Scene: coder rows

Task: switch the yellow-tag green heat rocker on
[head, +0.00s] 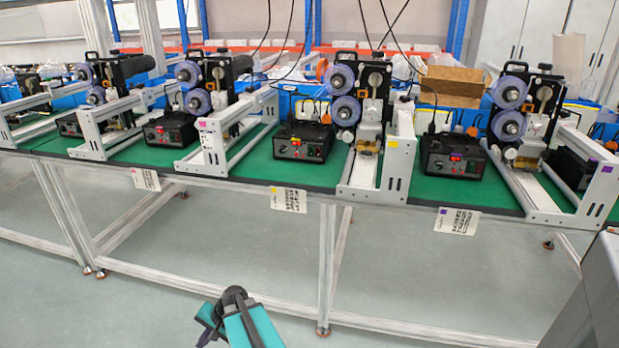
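A yellow-tagged label card (288,199) hangs at the front edge of the green bench, below the middle station. Above it stands a black control box (303,141) with small red and green details on its front panel. The heat rocker is too small here to make out its position. A small yellow square (391,144) marks the white frame to the right of this box. A teal and dark part of my arm shows at the bottom centre, well in front of and below the bench. My gripper's fingers are not visible.
Similar black boxes stand at the pink-tagged station (170,129) on the left and the purple-tagged station (452,155) on the right. White frames (221,150) and coder machines (361,95) flank the boxes. The floor (250,255) before the bench is clear. A grey surface stands at lower right.

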